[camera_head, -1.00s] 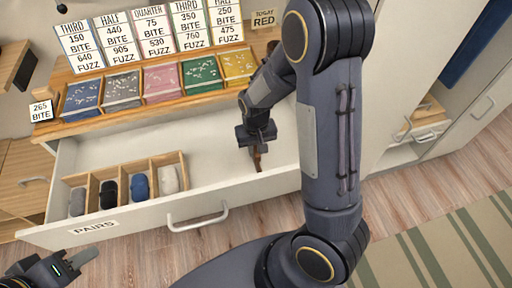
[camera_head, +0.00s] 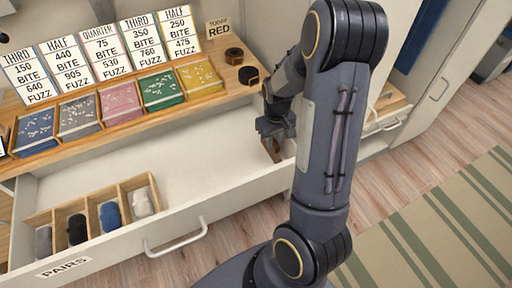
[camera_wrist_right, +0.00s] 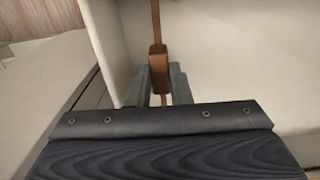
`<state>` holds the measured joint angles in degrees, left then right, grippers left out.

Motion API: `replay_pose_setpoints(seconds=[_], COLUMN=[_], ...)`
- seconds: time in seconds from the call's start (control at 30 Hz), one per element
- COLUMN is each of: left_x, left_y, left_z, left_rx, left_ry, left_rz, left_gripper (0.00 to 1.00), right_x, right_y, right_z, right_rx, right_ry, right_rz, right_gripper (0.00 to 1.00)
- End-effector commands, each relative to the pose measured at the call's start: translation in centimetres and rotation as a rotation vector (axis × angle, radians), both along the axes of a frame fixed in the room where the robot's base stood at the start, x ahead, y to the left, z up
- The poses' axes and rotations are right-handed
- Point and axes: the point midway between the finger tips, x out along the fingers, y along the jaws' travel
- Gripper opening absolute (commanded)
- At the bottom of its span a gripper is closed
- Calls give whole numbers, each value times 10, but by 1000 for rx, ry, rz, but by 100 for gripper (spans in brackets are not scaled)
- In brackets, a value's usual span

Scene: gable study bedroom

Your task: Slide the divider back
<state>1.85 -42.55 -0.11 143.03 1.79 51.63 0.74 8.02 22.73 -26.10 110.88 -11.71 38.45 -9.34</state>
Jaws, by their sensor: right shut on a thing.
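The divider is a thin brown strip standing in the open drawer (camera_head: 170,165), near its right end. My right gripper (camera_head: 275,128) reaches down into the drawer and hides much of the divider (camera_head: 272,149). In the right wrist view, the gripper's two grey fingers (camera_wrist_right: 162,85) stand on either side of a brown block (camera_wrist_right: 157,63) on the divider, shut on it. The divider's thin strip (camera_wrist_right: 155,20) runs on beyond the block, close beside a pale drawer wall. My left gripper is not in view.
A wooden organizer (camera_head: 122,188) with several rolled socks fills the drawer's left end. The drawer floor between it and the divider is bare. The wooden counter (camera_head: 225,80) above holds colored packets, price signs and dark rolls. The drawer handle (camera_head: 175,238) is at the front.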

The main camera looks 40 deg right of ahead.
Motion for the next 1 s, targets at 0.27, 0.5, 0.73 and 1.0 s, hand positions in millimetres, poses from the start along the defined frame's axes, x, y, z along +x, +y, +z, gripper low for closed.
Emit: replay_pose_setpoints(seconds=[0.27, 0.5, 0.73, 1.0], left_x=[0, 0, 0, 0], left_y=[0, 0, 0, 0], left_z=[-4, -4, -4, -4], left_rx=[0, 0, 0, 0], left_ry=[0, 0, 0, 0], left_rz=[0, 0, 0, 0], left_gripper=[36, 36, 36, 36], right_x=[-5, -5, -5, -5], right_y=[-21, -21, -21, -21], right_z=[0, 0, 0, 0], right_rx=[0, 0, 0, 0], right_ry=[0, -1, -1, -1], right_rz=[0, 1, 1, 0], right_gripper=[0, 0, 38, 40])
